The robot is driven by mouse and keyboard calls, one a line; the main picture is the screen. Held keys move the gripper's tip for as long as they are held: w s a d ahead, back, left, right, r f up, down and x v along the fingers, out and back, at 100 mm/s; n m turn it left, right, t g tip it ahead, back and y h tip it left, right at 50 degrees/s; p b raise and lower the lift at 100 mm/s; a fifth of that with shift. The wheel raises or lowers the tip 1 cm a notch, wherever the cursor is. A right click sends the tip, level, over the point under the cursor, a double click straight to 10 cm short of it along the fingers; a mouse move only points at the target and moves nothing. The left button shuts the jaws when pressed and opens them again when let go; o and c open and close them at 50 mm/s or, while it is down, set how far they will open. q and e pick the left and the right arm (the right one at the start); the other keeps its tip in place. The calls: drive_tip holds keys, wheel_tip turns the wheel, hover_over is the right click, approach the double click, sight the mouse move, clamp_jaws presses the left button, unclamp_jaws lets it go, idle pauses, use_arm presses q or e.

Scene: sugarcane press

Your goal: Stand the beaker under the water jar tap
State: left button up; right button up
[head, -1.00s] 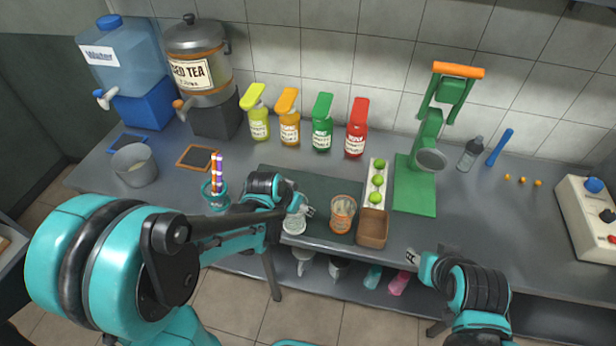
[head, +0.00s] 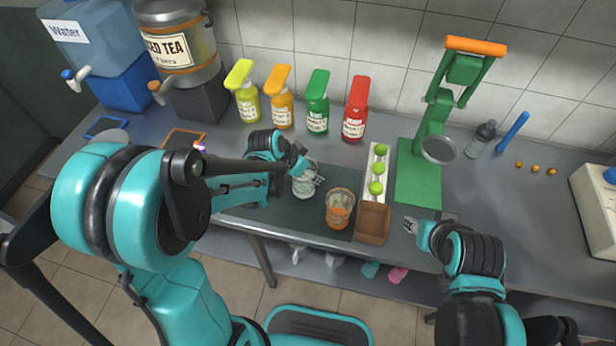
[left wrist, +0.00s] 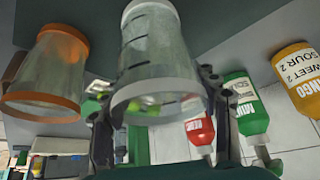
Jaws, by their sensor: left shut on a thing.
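The clear beaker (head: 303,187) with dark graduation marks is in my left gripper (head: 308,177), over the dark mat. In the left wrist view the beaker (left wrist: 155,62) sits between the two fingers (left wrist: 158,105), which are shut on it. It appears raised off the mat. The blue water jar (head: 90,38) stands on a blue block at the far left, well away from the beaker. Its white tap (head: 76,78) hangs over the counter, with a blue-framed pad (head: 104,126) below. My right gripper (head: 411,226) is at the front edge, apparently empty; its jaw state is unclear.
An orange-rimmed jar (head: 340,208) stands just right of the beaker. The iced tea urn (head: 180,45) and an orange-framed pad (head: 184,138) are beside the water jar. Several bottles (head: 282,98) line the back. My left arm hides the counter's left front.

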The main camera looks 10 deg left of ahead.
use_arm(q)
wheel_tip(320, 180, down, 2)
drive_tip(key=shift+f+b, duration=0.1)
drive_tip(key=shift+b, duration=0.2)
drive_tip(key=o, duration=0.7)
drive_tip(key=shift+f, duration=0.1)
drive_tip(key=o, duration=0.5)
drive_tip(key=shift+c, duration=0.2)
